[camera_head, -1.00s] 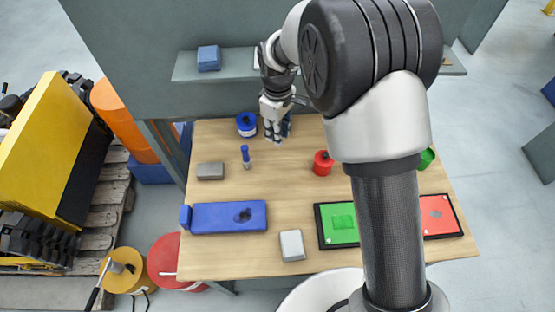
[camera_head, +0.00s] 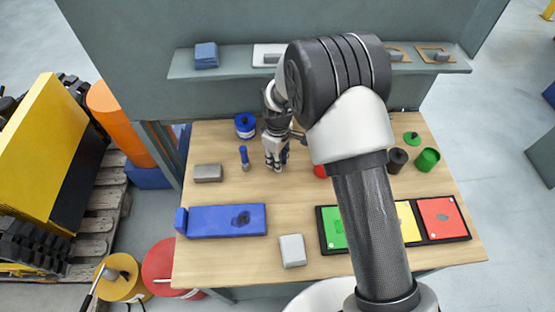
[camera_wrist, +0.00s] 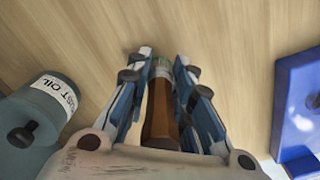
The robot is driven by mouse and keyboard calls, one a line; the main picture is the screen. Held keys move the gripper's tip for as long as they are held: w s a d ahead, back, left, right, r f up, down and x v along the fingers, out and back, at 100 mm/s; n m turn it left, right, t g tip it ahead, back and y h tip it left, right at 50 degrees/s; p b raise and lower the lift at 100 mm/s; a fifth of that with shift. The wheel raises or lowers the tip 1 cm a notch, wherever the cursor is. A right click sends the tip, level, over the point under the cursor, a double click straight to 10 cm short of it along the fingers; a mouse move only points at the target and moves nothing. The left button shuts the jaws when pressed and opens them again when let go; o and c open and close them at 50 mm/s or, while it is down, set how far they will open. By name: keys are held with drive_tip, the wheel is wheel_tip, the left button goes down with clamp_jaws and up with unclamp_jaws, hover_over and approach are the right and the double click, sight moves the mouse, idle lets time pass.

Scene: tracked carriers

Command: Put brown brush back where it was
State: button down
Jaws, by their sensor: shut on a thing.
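The brown brush (camera_wrist: 160,108) shows in the wrist view, with a brown handle, a metal collar and a greenish end pointing away from the camera. My gripper (camera_wrist: 162,75) is shut on it, with blue-and-white fingers on both sides. In the head view my gripper (camera_head: 276,163) is over the back-left part of the wooden table (camera_head: 330,200), right of a small upright blue-handled item (camera_head: 245,157). The brush cannot be made out in the head view. Whether its tip touches the table is unclear.
A blue can (camera_head: 245,125) stands behind left of my gripper; a red can (camera_head: 320,171) is partly hidden by my arm. A blue tray (camera_head: 215,220), a grey block (camera_head: 207,173) and a pale block (camera_head: 292,250) lie around. A shelf (camera_head: 225,66) runs behind.

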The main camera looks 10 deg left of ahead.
drive_tip(key=c, duration=1.4)
unclamp_jaws()
drive_tip(key=shift+f, duration=0.1)
wheel_tip(320, 180, up, 12)
drive_tip(key=p, duration=0.3)
drive_tip(key=shift+p, duration=0.3)
drive_tip(key=shift+d+r, duration=0.1)
drive_tip(key=shift+r, duration=0.25)
drive_tip(key=s+d+r+m+t, duration=0.1)
drive_tip(key=s+d+r+m, duration=0.25)
drive_tip(key=d+r, duration=0.5)
drive_tip(key=s+d+r+m+t, duration=0.1)
drive_tip(key=s+d+r+m, duration=0.35)
drive_tip(key=r, duration=0.65)
drive_tip(key=s+d+r+m+t, duration=0.1)
drive_tip(key=s+d+m, duration=0.1)
drive_tip(key=s, duration=0.4)
drive_tip(key=s+d+r+m, duration=0.1)
drive_tip(key=s+d+m, duration=0.1)
drive_tip(key=s+d, duration=0.3)
drive_tip(key=s+d+r+m+t, duration=0.1)
drive_tip(key=s+d, duration=0.2)
drive_tip(key=s, duration=0.3)
drive_tip(key=shift+s+d+m+t, duration=0.3)
drive_tip(key=shift+s+d+m, duration=0.05)
drive_tip(key=shift+d+m, duration=0.05)
